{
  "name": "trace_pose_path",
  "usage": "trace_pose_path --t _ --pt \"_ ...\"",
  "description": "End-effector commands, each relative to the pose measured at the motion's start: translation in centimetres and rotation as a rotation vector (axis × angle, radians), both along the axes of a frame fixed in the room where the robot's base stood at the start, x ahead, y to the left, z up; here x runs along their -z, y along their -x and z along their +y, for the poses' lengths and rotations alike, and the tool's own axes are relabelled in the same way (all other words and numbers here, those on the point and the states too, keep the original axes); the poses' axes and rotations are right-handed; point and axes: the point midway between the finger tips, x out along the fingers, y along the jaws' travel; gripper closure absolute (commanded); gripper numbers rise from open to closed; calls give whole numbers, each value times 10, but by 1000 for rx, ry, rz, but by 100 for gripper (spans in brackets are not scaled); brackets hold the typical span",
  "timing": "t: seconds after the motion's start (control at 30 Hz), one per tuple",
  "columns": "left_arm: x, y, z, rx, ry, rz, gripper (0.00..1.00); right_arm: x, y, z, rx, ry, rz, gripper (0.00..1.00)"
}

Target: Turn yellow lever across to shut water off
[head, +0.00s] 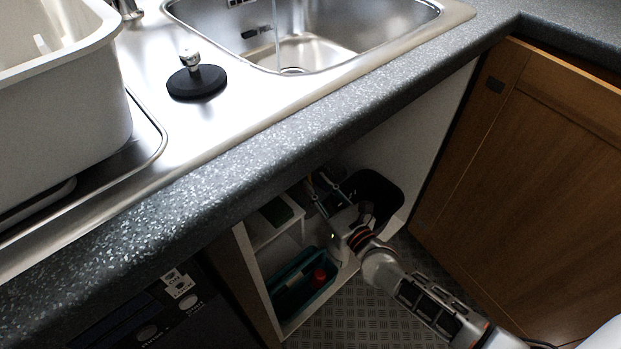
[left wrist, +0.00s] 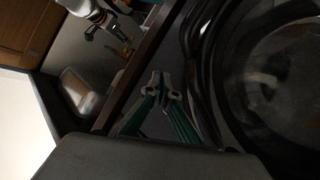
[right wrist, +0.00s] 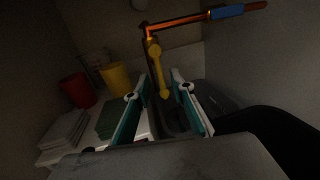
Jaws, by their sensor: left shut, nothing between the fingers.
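The yellow lever (right wrist: 158,70) hangs from a copper pipe (right wrist: 147,38) in the right wrist view, its long end pointing down the picture. My right gripper (right wrist: 160,90) is open, one finger on each side of the lever in that picture; I cannot tell whether either touches it. In the head view my right arm reaches into the cupboard under the sink, where its gripper (head: 335,196) is small and dark. A small yellow-orange piece, perhaps the lever (left wrist: 127,51), shows in the left wrist view. My left gripper (left wrist: 160,78) is shut and empty, near a dark round appliance door (left wrist: 205,70).
Water (head: 277,28) runs into the sink (head: 370,35). A black bin (head: 375,190) and a teal caddy (head: 301,285) crowd the cupboard. A yellow cup (right wrist: 115,77) and red cup (right wrist: 78,90) stand left of the lever. The counter edge (head: 260,165) overhangs my right arm.

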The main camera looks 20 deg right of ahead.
Motion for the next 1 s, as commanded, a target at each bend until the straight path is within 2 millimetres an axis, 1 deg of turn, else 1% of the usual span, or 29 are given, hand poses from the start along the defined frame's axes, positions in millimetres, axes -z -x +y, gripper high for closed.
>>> trace_pose_path --t 0.03,0.2,0.33,0.57,0.6,0.67,0.7,1.0 --pt "3 2 -2 -5 16 10 100 4 -6 1 1 -1 4 76" --pt "4 3 -6 -20 57 19 100 4 -23 4 1 2 4 76" --pt "3 3 -7 -25 69 21 100 2 -29 4 0 2 2 76" --pt "2 2 -8 -26 72 20 100 1 -30 5 0 2 2 76" --pt "2 2 -7 -26 72 20 100 1 -30 5 0 2 2 82" --pt "2 2 -8 -26 72 19 100 1 -30 5 0 2 2 97" --pt "2 2 -8 -26 72 19 100 1 -30 5 0 3 2 100" --pt "1 2 -7 -26 70 16 100 1 -29 6 -1 -4 4 100"
